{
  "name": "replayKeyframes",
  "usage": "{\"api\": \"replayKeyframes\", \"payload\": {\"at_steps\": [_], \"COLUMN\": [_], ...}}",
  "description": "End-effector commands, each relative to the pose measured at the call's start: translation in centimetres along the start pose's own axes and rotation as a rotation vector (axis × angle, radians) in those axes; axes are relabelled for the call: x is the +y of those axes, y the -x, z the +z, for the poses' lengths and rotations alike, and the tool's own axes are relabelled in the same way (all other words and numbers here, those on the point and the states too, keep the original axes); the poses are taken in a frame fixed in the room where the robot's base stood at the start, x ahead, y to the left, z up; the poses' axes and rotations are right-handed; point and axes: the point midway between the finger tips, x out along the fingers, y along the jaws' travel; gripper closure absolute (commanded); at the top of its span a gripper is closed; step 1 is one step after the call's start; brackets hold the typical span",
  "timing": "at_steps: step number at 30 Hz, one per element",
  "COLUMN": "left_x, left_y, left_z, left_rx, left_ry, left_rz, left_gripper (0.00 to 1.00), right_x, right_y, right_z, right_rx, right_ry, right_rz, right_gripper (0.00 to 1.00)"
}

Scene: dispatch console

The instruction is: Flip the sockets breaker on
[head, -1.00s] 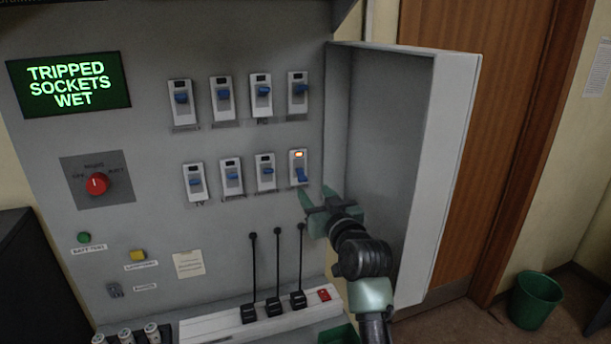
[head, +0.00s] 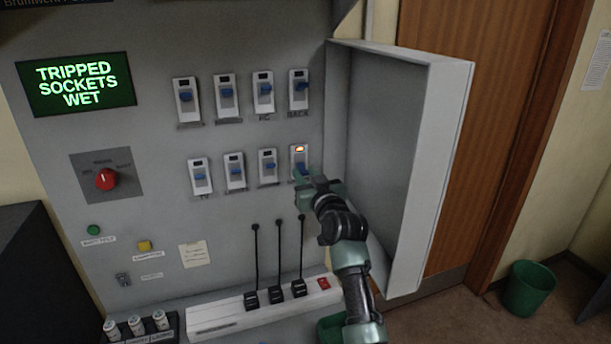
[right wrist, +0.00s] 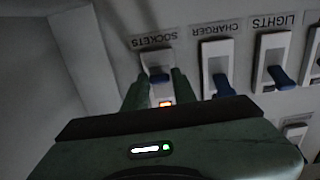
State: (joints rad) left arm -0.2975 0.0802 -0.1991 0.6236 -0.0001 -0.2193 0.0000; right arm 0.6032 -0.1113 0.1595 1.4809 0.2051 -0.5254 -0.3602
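My left gripper is not in view.
A screen (head: 76,84) reads TRIPPED SOCKETS WET. The charger breaker (head: 268,167) is just left of the sockets breaker. An open cabinet door (head: 440,180) stands close to the right of my arm. Black plugs with upright cords (head: 276,294) stand below on a power strip (head: 215,328).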

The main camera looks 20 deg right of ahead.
Motion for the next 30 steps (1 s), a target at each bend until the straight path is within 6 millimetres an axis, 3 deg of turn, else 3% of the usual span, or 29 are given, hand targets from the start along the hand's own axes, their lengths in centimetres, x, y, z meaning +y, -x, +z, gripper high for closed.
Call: {"api": "replayKeyframes", "payload": {"at_steps": [1, 2, 3, 16, 30], "left_x": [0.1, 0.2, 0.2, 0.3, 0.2], "left_y": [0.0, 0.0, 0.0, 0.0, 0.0], "left_z": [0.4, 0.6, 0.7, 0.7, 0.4], "left_rx": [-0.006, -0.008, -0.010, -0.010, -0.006], "left_ry": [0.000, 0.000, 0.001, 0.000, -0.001], "left_rz": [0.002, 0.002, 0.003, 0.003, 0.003], "left_gripper": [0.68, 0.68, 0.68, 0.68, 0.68], "right_x": [0.0, 0.0, 0.0, 0.0, 0.1], "right_y": [0.0, 0.0, 0.0, 0.1, 0.1], "right_z": [0.0, 0.0, 0.0, -0.6, -2.9], "right_rx": [0.000, 0.000, -0.001, -0.077, -0.467], "right_ry": [0.000, 0.000, 0.000, 0.001, 0.001], "right_rz": [0.000, 0.000, 0.000, 0.000, 0.003], "right_gripper": [0.91, 0.99, 1.00, 1.00, 1.00]}}
